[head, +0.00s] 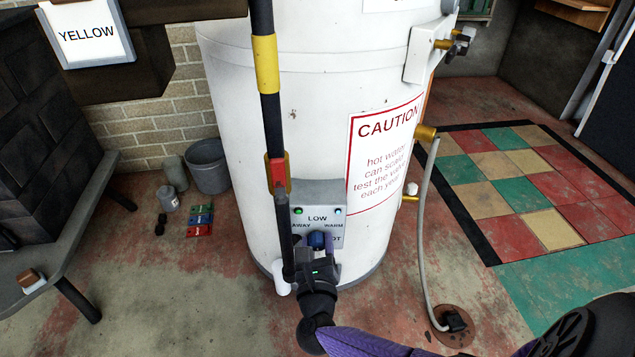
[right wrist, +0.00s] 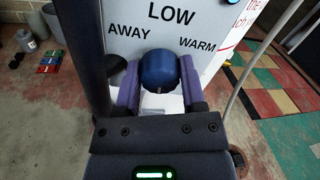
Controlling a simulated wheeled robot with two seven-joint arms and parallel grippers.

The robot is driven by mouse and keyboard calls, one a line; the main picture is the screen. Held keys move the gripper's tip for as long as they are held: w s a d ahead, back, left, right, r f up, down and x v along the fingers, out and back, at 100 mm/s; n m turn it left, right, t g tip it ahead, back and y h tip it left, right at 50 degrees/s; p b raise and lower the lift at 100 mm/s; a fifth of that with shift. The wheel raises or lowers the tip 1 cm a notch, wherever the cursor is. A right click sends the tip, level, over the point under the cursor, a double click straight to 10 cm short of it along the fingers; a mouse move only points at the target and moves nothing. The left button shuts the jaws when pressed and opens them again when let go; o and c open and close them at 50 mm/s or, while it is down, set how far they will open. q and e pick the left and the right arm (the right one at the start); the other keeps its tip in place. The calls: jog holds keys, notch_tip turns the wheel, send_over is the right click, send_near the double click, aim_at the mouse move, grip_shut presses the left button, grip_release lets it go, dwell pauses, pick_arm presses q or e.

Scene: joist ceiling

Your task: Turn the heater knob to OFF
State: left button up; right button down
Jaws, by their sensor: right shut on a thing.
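The heater (head: 270,130) is a tall white tank with a grey control panel (head: 326,194) low on its front. The panel reads LOW, AWAY, WARM and partly HOT in the head view; no OFF word shows. The blue round knob (head: 318,240) sits below these words, and it shows large in the right wrist view (right wrist: 159,70). My right gripper (right wrist: 160,92) has its purple fingers on both sides of the knob, shut on it. In the head view the right gripper (head: 318,250) covers the panel's lower part. I cannot make out the knob's pointer. My left gripper is not in view.
A dark pipe (head: 272,130) with yellow and red bands stands in front of the tank, just left of the knob. A grey hose (head: 424,230) runs to a floor drain at right. A grey bucket (head: 208,166) stands behind left. A table (head: 60,225) is at left.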

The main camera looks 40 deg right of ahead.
jog(key=shift+n, duration=1.3)
jog(key=n+p, duration=0.1)
jog(key=n, duration=0.4)
jog(key=shift+p, duration=0.3)
jog(key=n, duration=0.5)
jog(key=shift+p, duration=0.4)
jog(key=n, duration=0.4)
jog(key=shift+p, duration=0.35)
jog(key=n, duration=0.5)
jog(key=shift+f+p, duration=0.1)
jog(key=shift+p, duration=0.2)
jog(key=n, duration=0.4)
jog(key=shift+n, duration=0.3)
jog(key=n, duration=0.4)
jog(key=shift+p, duration=0.35)
jog(key=n, duration=0.3)
jog(key=shift+n, duration=0.3)
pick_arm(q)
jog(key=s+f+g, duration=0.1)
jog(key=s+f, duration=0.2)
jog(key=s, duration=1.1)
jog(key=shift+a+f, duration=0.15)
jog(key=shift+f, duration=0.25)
pick_arm(e)
jog(key=shift+f+n, duration=0.1)
jog(key=shift+n, duration=0.2)
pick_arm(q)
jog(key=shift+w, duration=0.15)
